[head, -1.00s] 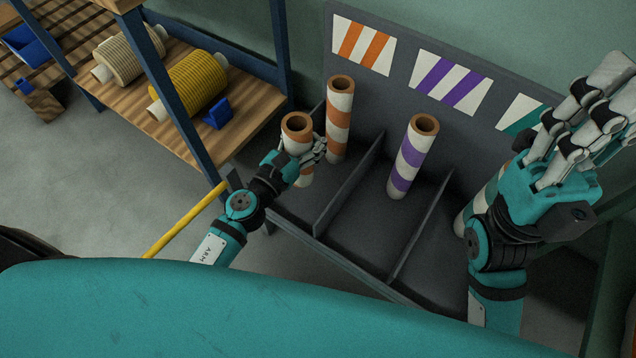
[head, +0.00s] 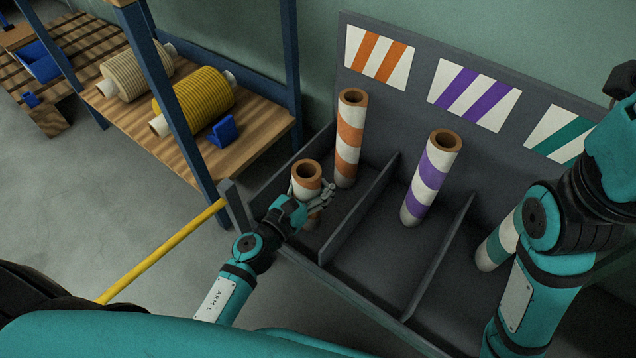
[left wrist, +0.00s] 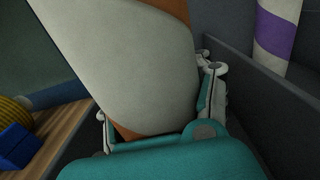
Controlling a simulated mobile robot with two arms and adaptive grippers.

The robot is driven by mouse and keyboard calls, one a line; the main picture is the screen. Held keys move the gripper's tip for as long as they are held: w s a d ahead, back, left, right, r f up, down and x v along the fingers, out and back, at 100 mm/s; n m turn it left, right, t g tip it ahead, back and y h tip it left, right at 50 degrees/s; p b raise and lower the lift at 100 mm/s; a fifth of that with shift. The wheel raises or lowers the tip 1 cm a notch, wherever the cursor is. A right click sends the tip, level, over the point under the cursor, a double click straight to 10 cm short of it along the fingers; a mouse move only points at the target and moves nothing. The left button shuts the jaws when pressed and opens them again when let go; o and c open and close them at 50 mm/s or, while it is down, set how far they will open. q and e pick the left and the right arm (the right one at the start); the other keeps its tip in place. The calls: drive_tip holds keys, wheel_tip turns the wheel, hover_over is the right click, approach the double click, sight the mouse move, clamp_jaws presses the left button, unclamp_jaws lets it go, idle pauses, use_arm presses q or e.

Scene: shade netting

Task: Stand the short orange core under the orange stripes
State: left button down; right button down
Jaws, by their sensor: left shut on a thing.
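The short orange core (head: 306,176), a white tube with orange bands, is upright in the left bay, in front of a tall orange-striped core (head: 349,140). My left gripper (head: 314,196) is shut on it, and its fingers (left wrist: 160,128) flank the core (left wrist: 125,55) in the left wrist view. Its lower end is partly hidden by the hand, so I cannot tell whether it touches the bay floor. The orange stripes (head: 379,58) are on a panel on the back wall, above this bay. My right arm is at the right edge; its fingers are out of frame.
A divider (head: 358,208) separates the left bay from the middle one, where a purple-striped core (head: 432,178) stands. A green-striped core (head: 497,243) is farther right, partly behind my right arm.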

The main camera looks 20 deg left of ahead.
use_arm(q)
drive_tip(key=c, duration=1.5)
unclamp_jaws()
drive_tip(key=shift+f, duration=0.1)
drive_tip(key=o, duration=1)
